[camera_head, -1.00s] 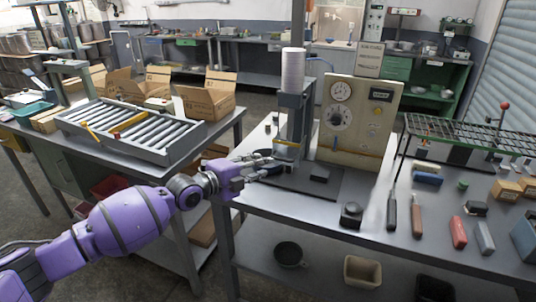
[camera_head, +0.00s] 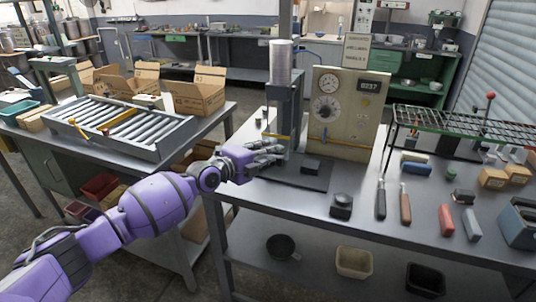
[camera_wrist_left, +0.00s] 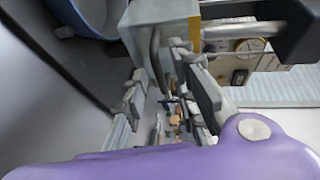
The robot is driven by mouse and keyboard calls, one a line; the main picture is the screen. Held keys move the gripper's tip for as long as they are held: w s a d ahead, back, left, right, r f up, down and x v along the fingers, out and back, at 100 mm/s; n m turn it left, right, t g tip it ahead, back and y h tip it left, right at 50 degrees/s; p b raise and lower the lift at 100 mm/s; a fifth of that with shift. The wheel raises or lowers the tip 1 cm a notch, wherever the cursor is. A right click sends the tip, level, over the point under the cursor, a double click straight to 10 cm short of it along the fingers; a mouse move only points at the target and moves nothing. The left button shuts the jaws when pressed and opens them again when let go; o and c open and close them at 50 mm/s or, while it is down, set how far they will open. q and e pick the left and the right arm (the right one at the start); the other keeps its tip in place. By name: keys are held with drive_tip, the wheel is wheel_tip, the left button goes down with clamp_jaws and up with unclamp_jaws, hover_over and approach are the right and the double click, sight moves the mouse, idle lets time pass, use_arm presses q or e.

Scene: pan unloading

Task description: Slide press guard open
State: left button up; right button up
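The press (camera_head: 284,108) is a grey column with a pale cylinder (camera_head: 280,62) on top, standing on a dark base plate (camera_head: 300,173). A yellow-edged part sits low on its front; I cannot tell for sure which piece is the guard. My left gripper (camera_head: 272,154) is at the press's left front, just below that yellow edge. In the left wrist view its fingers (camera_wrist_left: 165,90) are apart. A grey block with a yellow edge (camera_wrist_left: 165,22) and a curved grey bar (camera_wrist_left: 155,55) lie ahead, the bar seen between the fingers; contact is unclear. My right gripper is out of view.
A beige control panel (camera_head: 345,115) with dials stands right of the press. A small black box (camera_head: 341,206) and several hand tools lie on the bench to the right. A wire rack (camera_head: 460,122) stands at the far right. A roller conveyor (camera_head: 120,125) is on the left table.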

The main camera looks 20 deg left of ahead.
use_arm(q)
clamp_jaws()
wheel_tip(320, 180, up, 10)
drive_tip(key=p, duration=0.2)
drive_tip(key=shift+f, duration=0.1)
unclamp_jaws()
drive_tip(key=shift+f, duration=0.1)
